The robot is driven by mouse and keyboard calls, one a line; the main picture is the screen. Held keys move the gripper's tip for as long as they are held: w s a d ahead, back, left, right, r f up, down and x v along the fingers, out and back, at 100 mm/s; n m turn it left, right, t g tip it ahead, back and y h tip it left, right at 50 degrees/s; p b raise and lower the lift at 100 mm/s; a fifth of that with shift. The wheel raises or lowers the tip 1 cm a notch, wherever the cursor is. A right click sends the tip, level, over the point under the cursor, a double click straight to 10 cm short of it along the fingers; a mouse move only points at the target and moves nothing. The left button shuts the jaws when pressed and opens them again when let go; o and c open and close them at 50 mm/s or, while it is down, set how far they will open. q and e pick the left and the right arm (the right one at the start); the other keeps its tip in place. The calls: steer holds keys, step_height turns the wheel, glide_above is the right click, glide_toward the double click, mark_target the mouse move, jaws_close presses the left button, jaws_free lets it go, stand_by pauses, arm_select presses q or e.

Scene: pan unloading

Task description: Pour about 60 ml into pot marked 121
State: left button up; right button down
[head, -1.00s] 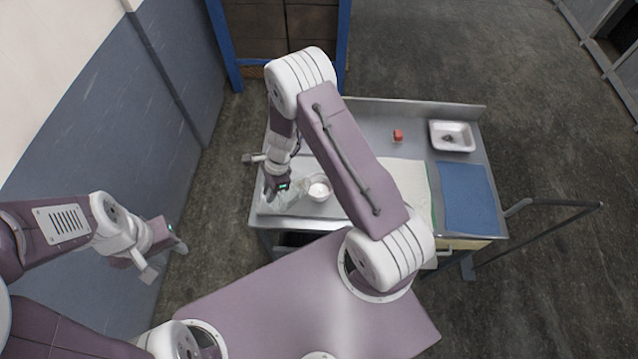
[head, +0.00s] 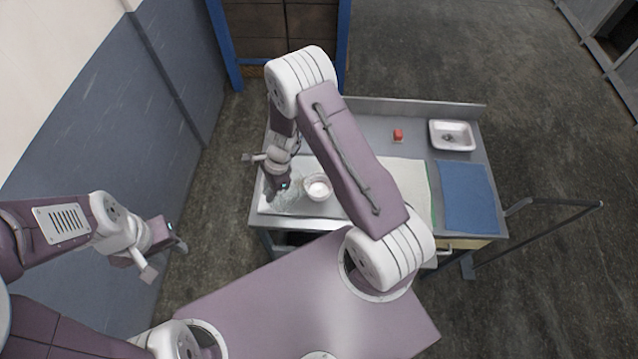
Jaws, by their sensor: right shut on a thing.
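A small white pot (head: 318,187) with a pale inside stands on the left part of the metal table. No number can be read on it at this size. My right gripper (head: 279,194) is shut on a clear, see-through vessel (head: 292,190) just left of the pot. The vessel is faint, so its tilt, its contents and any stream are hard to tell. My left gripper (head: 166,262) is open and empty, off the table's left side above the floor.
My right arm hides the table's middle.

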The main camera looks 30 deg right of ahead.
mark_target(262, 199)
stand_by(0.4)
steer(key=shift+r+p, duration=0.1)
steer(key=shift+p, duration=0.2)
steer(key=h+p, duration=0.1)
steer(key=p, duration=0.2)
steer(key=a+p, duration=0.1)
steer(key=p, duration=0.3)
steer(key=shift+a+f+h, duration=0.25)
steer(key=shift+a+h, duration=0.05)
steer(key=shift+h, duration=0.1)
steer(key=shift+a+f+b, duration=0.15)
steer(key=shift+f+b, duration=0.15)
steer(key=shift+f, duration=0.15)
steer(key=shift+a+f+h, duration=0.2)
steer(key=shift+a+h, duration=0.05)
steer(key=shift+h, duration=0.15)
steer(key=shift+a+f, duration=0.15)
steer(key=shift+f, duration=0.05)
steer(key=a+f+h+b, duration=0.1)
steer(key=h+b, duration=0.1)
steer(key=b, duration=0.1)
steer(key=a+f+h+b, duration=0.1)
steer(key=h+b, duration=0.1)
steer(key=b, duration=0.2)
steer(key=a+h+b, duration=0.1)
steer(key=b, duration=0.2)
steer(key=shift+f+h+b, duration=0.3)
steer(key=shift+f+h, duration=0.1)
